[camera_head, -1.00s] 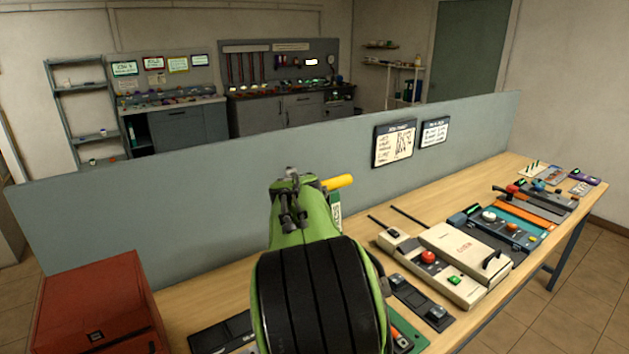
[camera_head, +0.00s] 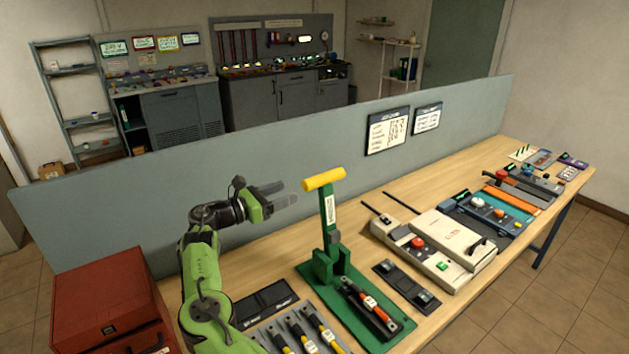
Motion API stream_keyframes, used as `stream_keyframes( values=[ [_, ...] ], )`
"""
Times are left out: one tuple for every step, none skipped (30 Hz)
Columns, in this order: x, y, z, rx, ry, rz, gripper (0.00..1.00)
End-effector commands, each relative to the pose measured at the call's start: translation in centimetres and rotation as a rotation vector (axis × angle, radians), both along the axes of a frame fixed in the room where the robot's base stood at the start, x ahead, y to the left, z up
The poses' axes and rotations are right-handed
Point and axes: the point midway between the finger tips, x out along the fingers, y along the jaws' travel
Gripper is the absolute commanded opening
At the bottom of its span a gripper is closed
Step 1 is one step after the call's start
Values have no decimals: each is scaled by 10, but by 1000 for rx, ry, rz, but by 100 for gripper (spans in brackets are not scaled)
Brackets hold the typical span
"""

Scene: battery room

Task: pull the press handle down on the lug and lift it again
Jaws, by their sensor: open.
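The press (camera_head: 332,262) is a green stand on a green base plate on the bench. Its upright green lever ends in a yellow crossbar handle (camera_head: 324,179), which is raised. A black tool with a red-and-white label (camera_head: 369,304) lies on the press base. I cannot make out the lug. My gripper (camera_head: 290,194) is open and empty. It is just left of the yellow handle, at about its height, with its fingers pointing right towards the lever. A gap shows between the fingertips and the handle.
The wooden bench (camera_head: 272,247) has a grey divider (camera_head: 240,174) behind it. A red cabinet (camera_head: 110,300) stands at left.

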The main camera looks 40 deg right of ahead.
Motion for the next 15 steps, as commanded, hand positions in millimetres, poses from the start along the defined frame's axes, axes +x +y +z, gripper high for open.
stream_keyframes(
  values=[
    [-2, -14, 1, 0, -1, -4, 61],
    [-4, -22, 2, 0, -1, -5, 61],
    [-5, -32, 2, 0, -1, -4, 61],
    [-5, -40, 1, 1, 0, -4, 61],
    [-6, -47, 1, 1, 0, -4, 61],
    [-7, -57, 2, 1, 0, -3, 61],
    [-8, -65, 2, 1, -1, -3, 61],
    [-9, -71, 2, 0, -1, -3, 61],
    [-10, -80, 2, 1, -2, -3, 61],
    [-11, -86, 2, 1, -2, -3, 61],
    [-11, -90, 2, 1, -2, -2, 61],
    [-11, -96, 2, 1, -2, -2, 61],
    [-11, -99, 2, 1, -2, -1, 61],
    [-12, -103, 2, 1, -2, -1, 61],
    [-12, -105, 1, 2, -2, 0, 61]
  ],
)
